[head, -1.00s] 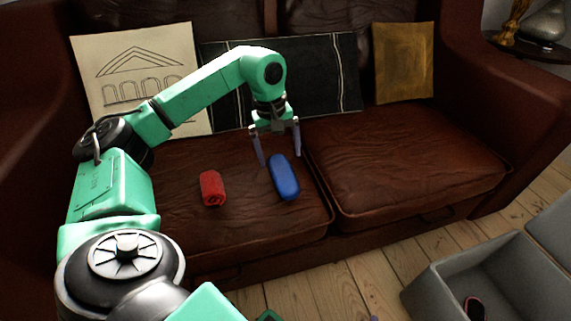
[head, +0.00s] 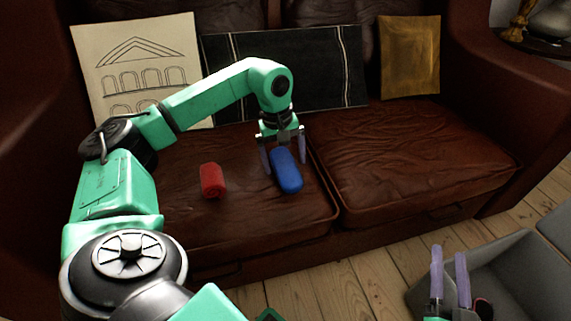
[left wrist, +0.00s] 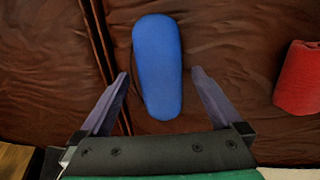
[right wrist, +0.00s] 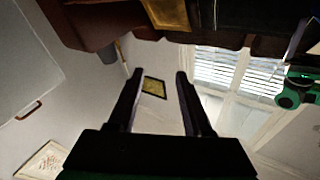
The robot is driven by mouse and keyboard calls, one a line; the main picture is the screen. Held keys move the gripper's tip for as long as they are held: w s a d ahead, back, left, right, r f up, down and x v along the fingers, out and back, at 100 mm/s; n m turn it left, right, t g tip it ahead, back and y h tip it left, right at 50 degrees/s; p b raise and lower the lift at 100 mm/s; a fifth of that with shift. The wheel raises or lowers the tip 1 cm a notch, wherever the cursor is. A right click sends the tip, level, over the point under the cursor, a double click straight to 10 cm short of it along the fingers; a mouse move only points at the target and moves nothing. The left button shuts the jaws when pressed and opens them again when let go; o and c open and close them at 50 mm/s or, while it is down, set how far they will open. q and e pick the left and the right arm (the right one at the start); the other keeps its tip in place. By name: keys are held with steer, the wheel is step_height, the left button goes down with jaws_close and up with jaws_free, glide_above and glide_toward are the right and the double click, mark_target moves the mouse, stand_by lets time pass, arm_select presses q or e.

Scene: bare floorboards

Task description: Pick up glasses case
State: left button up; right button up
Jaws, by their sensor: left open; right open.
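The blue glasses case (head: 287,172) lies on the left seat cushion of the brown sofa, near the gap between the cushions. My left gripper (head: 284,160) is open just above it, with one finger on each side. My right gripper (head: 449,270) is open and empty over the grey box, fingers pointing up. It also shows open in the right wrist view (right wrist: 157,75).
A red rolled item (head: 212,180) lies on the same cushion, left of the case. A grey open box (head: 510,265) stands on the floorboards at right, with a dark and red object inside. Cushions line the sofa back. The right seat cushion (head: 410,165) is clear.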

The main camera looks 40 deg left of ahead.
arm_select(q)
step_height(320, 180, down, 2)
steer(key=shift+w+d+f+b, duration=0.1)
steer(key=shift+f+b, duration=0.05)
steer(key=shift+b, duration=0.4)
steer(key=c, duration=1.3)
arm_select(e)
step_height(320, 180, up, 13)
steer(key=w+d+n+t+y, duration=0.1)
steer(key=t, duration=0.3)
steer(key=shift+w+d+f, duration=0.15)
steer(key=shift+d+f, duration=0.05)
